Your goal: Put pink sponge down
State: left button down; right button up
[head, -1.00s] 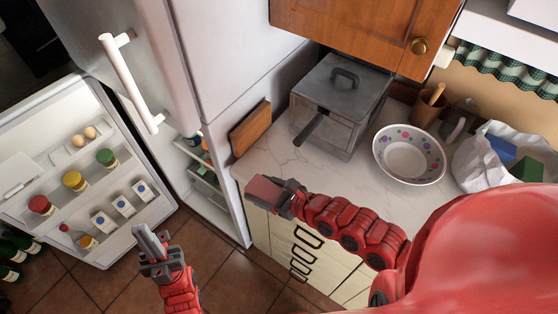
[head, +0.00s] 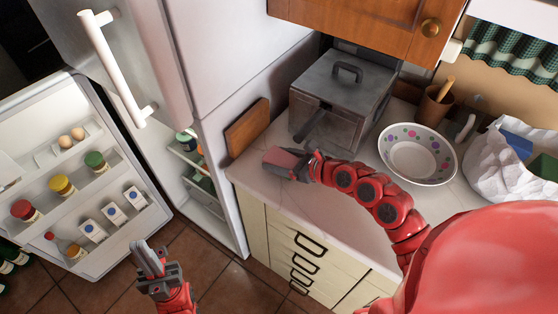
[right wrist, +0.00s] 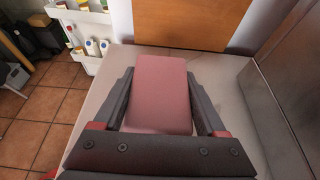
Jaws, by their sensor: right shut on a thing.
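The pink sponge (right wrist: 158,93) is a flat rectangular block between the two fingers of my right gripper (right wrist: 160,95) in the right wrist view. In the head view, my right gripper (head: 285,160) is over the left part of the pale marble counter (head: 262,182), with the sponge (head: 281,158) partly hidden by its fingers. I cannot tell whether the sponge touches the counter. My left gripper (head: 152,260) is low over the tiled floor, apart from the counter; its finger gap is unclear.
A grey metal box with a lid (head: 340,92) stands just behind my right gripper. A wooden board (head: 247,127) leans against the fridge side. A dotted bowl (head: 417,153) and a white bag (head: 490,165) are to the right. The fridge door (head: 85,150) stands open.

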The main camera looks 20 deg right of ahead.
jog(key=shift+f, duration=0.7)
jog(key=shift+f, duration=0.2)
jog(key=o, duration=1.4)
jog(key=shift+r, duration=0.1)
